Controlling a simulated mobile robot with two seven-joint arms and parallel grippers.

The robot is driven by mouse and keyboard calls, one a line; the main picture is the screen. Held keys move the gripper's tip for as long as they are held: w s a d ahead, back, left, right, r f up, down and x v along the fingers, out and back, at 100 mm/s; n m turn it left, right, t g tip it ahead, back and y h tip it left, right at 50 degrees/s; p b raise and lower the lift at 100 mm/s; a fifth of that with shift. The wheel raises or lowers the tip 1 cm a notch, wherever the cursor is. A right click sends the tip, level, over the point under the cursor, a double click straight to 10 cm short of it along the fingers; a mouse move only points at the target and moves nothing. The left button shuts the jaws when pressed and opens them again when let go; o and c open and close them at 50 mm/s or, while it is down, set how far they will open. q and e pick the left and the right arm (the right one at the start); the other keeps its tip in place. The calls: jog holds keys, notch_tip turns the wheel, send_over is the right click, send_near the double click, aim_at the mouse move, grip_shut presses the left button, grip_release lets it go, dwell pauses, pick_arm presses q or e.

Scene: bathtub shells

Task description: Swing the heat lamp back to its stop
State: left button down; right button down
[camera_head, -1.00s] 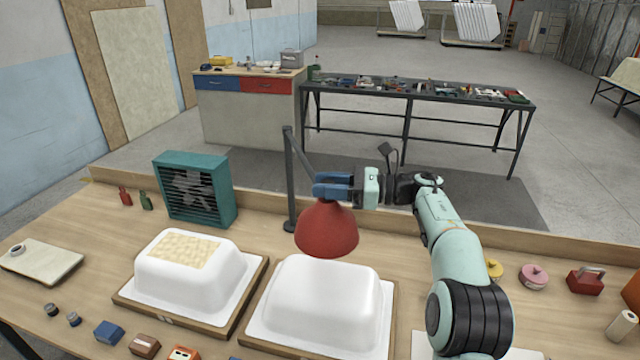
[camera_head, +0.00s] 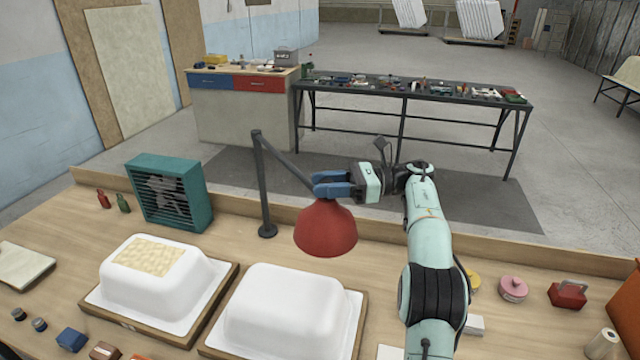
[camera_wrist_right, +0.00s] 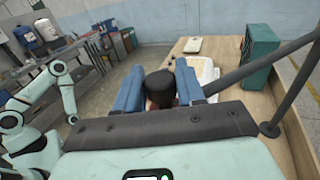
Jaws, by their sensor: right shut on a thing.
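The heat lamp has a red shade (camera_head: 326,229) that hangs from a slanting grey arm (camera_head: 288,163) on a dark upright post (camera_head: 262,185) behind the bathtub shells. The shade hangs beyond the back right part of the plain white shell (camera_head: 290,310). My right gripper (camera_head: 322,184) has its blue fingers shut on the lamp's top, just above the shade. In the right wrist view the black lamp neck (camera_wrist_right: 160,88) sits between the two fingers, and the shade is mostly hidden below it. My left gripper is not seen.
A second shell (camera_head: 160,275) with a woven patch stands on a wooden board to the left. A teal fan (camera_head: 168,192) stands behind it. The bench's raised back edge (camera_head: 450,244) runs behind the lamp. Bare bench top lies right of the post.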

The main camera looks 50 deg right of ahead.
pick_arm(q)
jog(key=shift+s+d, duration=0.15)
pick_arm(e)
jog(key=shift+d+r, duration=0.1)
jog(key=shift+d, duration=0.15)
jog(key=c, duration=0.8)
grip_release()
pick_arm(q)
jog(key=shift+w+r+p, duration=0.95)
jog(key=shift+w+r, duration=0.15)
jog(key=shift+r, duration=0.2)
pick_arm(e)
jog(key=shift+v, duration=6)
